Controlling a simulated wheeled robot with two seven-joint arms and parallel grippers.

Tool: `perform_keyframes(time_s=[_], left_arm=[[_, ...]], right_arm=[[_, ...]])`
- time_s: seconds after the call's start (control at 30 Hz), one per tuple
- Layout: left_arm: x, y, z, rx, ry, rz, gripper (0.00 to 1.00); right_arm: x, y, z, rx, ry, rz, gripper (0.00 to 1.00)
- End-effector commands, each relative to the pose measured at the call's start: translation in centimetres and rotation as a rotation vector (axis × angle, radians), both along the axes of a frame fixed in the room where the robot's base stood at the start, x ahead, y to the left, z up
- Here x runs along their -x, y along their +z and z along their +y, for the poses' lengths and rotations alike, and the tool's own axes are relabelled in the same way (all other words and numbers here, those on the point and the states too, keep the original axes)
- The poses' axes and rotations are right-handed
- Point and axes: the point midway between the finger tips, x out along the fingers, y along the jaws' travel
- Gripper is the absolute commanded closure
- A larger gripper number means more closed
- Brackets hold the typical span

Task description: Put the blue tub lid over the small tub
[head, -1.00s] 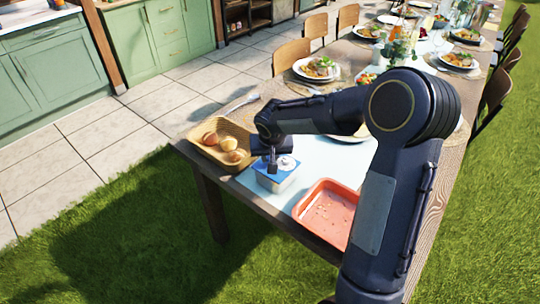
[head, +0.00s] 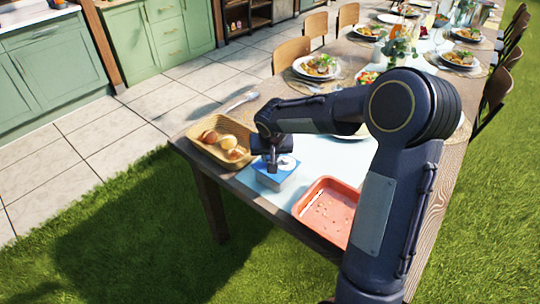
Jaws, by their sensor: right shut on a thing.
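The blue tub lid (head: 268,183) lies at the top of the small tub (head: 274,187), near the table's front left corner. The tub is pale and only its sides show below the lid. My right gripper (head: 272,170) points down at the lid from above and is shut on it. The gripper hides part of the lid, so I cannot tell whether the lid sits fully down on the rim. My left gripper is not in view.
A basket of bread rolls (head: 212,146) stands just left of the tub. A red tray (head: 328,214) with crumbs lies to the right, on a pale mat (head: 340,158). Plates of food (head: 318,67) and glasses fill the table farther back.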

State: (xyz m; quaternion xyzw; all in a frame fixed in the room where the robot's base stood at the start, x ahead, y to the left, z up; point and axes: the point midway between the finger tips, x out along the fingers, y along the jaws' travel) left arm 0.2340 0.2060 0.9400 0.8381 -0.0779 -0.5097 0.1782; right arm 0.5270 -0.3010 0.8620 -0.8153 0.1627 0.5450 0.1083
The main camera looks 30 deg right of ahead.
Motion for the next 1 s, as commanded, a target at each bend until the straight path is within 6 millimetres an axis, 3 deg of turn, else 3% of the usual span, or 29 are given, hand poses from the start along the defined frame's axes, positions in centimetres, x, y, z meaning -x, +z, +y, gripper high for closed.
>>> perform_keyframes(time_s=[0.23,0.27,0.47,0.77,1.0], left_arm=[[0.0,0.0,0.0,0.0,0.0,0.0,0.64],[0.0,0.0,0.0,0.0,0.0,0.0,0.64],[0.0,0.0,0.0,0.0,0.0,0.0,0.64],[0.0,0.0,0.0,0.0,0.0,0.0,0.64],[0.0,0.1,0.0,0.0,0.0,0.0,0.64]], right_arm=[[0.0,0.0,0.0,0.0,0.0,-0.001,1.0],[0.0,0.0,0.0,0.0,0.0,-0.001,0.78],[0.0,0.0,0.0,0.001,0.001,-0.001,0.54],[0.1,0.3,0.1,0.0,0.0,-0.001,0.54],[1.2,3.7,0.6,0.001,0.002,-0.006,0.54]])
